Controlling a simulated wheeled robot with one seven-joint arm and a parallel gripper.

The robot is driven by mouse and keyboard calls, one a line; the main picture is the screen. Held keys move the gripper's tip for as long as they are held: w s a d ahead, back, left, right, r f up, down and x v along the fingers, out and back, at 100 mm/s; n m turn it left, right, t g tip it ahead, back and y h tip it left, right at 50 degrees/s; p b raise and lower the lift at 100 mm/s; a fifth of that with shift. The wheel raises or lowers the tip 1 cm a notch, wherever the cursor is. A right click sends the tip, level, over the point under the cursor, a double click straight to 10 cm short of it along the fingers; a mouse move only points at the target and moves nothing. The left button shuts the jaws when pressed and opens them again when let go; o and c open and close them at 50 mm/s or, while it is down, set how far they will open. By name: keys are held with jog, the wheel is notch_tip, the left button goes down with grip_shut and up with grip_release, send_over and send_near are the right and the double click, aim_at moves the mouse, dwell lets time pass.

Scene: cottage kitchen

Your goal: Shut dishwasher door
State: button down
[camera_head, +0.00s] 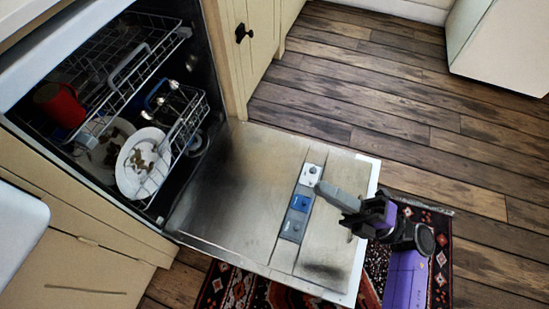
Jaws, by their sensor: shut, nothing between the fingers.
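The dishwasher door (225,190) is open and folded down flat, with its steel inner face up. A detergent dispenser panel (297,205) with a blue part is set in it. The dishwasher's tub (200,75) is open to the left, with racks inside. My gripper (318,188) is shut and empty. In the picture it overlaps the door beside the dispenser, towards the door's outer edge; I cannot tell whether it touches. My dark wrist and purple arm cover part of the door's outer edge.
The upper rack (125,70) holds a red cup (60,104); the lower rack (185,125) holds a soiled plate (138,163). A patterned rug (235,288) lies under the door. Wooden floor (400,110) is clear to the right. A pale cabinet (505,45) stands far right.

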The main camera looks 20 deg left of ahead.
jog(key=b+x, duration=0.1)
jog(key=x, duration=1.1)
jog(key=shift+a+r+b, duration=0.25)
jog(key=shift+b, duration=0.05)
dwell(1.1)
notch_tip(320, 180, down, 13)
jog(key=b, duration=0.3)
jog(key=shift+f, duration=0.2)
jog(key=c, duration=1.5)
grip_release()
jog(key=shift+f, duration=0.35)
jog(key=shift+d, duration=0.1)
